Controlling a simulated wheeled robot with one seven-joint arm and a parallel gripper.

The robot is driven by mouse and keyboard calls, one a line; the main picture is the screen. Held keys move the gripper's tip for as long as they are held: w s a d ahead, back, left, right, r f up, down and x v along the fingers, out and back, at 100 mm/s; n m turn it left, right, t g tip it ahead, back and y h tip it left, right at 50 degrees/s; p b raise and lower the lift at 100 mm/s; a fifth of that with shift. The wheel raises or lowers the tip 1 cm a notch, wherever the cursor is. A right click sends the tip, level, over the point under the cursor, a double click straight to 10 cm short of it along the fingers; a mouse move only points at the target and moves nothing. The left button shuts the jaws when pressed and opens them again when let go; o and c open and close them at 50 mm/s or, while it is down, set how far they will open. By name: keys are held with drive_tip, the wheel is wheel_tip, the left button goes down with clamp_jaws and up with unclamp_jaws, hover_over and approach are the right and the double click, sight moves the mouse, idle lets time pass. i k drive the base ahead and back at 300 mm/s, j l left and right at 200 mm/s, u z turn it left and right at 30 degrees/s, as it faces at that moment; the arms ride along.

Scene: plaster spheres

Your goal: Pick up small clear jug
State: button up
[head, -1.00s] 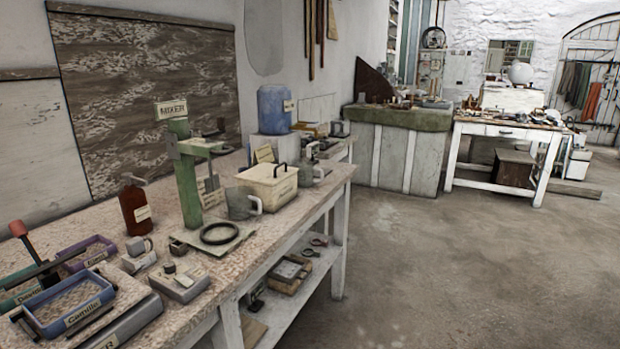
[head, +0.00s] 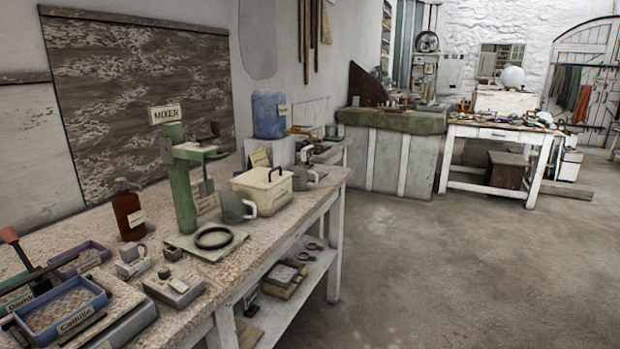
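A small grey, see-through jug (head: 234,208) with a white handle stands on the long workbench (head: 120,232), between the green mixer stand and the cream lidded box. A second similar jug (head: 303,178) with a pale handle stands farther along the bench, behind the box and partly hidden by it. I cannot tell from this view which of the two is the small clear jug. My gripper is not in view.
The green mixer stand (head: 183,195), cream box (head: 262,190), brown bottle (head: 128,211) and blue container (head: 269,115) crowd the bench. Labelled trays (head: 62,305) lie at the near left. The concrete floor (head: 430,270) to the right is open. Another table (head: 500,135) stands at the back.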

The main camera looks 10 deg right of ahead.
sight(300, 176)
drive_tip(key=i+l+u, duration=0.35)
drive_tip(key=i+l, duration=0.3)
drive_tip(key=i, duration=0.15)
drive_tip(key=i+l+u, duration=0.2)
drive_tip(key=i+l, duration=0.15)
drive_tip(key=i+l+u, duration=0.15)
drive_tip(key=i+l, duration=0.2)
drive_tip(key=i+l+u, duration=0.2)
drive_tip(key=l, duration=0.4)
drive_tip(key=i+l+u, duration=0.15)
drive_tip(key=i+l, duration=0.2)
drive_tip(key=l, duration=0.15)
drive_tip(key=i, duration=0.45)
